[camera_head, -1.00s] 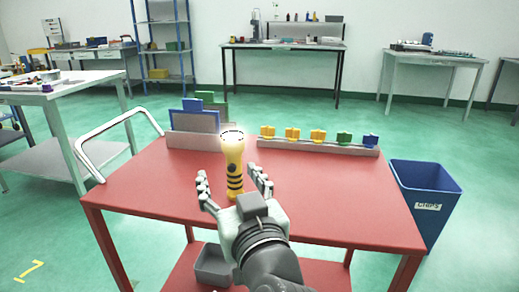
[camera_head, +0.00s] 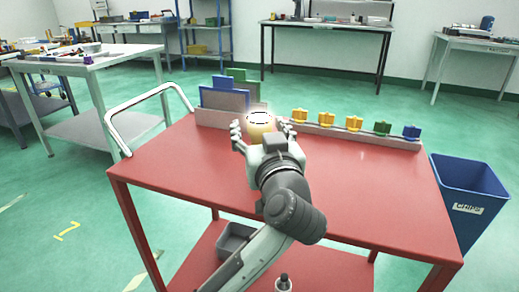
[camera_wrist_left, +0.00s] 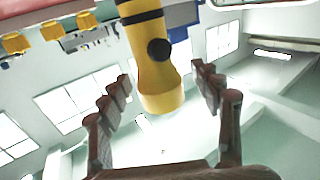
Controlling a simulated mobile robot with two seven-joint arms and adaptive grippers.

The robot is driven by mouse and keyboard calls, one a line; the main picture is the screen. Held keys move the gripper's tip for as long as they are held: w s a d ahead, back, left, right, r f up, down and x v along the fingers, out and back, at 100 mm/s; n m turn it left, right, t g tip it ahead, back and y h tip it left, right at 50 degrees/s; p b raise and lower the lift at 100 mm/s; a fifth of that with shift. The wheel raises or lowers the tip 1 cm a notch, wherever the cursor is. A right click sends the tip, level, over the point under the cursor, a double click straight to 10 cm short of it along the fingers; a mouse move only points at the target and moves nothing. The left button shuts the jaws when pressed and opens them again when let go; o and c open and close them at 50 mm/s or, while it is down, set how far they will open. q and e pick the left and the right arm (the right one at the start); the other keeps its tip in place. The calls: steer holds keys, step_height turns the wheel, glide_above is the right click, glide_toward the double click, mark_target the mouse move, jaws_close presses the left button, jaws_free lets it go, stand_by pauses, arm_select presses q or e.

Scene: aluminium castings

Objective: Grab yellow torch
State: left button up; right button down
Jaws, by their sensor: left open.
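The yellow torch (camera_head: 259,131) stands upright on the red table with its lit head up. In the head view my left gripper hides most of its body. In the left wrist view the torch (camera_wrist_left: 154,60) shows its yellow body, black bands and a round black button. My left gripper (camera_head: 262,130) is open, with its fingers on either side of the torch. In the wrist view the torch's end lies between the fingertips (camera_wrist_left: 160,78), with gaps on both sides. My right gripper is not in view.
The red table (camera_head: 360,190) carries a rack (camera_head: 222,100) of blue and green plates behind the torch. A rail (camera_head: 365,136) with several yellow, green and blue clips runs to the right. A blue bin (camera_head: 468,195) stands at the right.

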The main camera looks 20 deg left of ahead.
arm_select(q)
steer(key=c, duration=1.3)
steer(key=shift+c, duration=0.4)
steer(key=shift+r, duration=0.15)
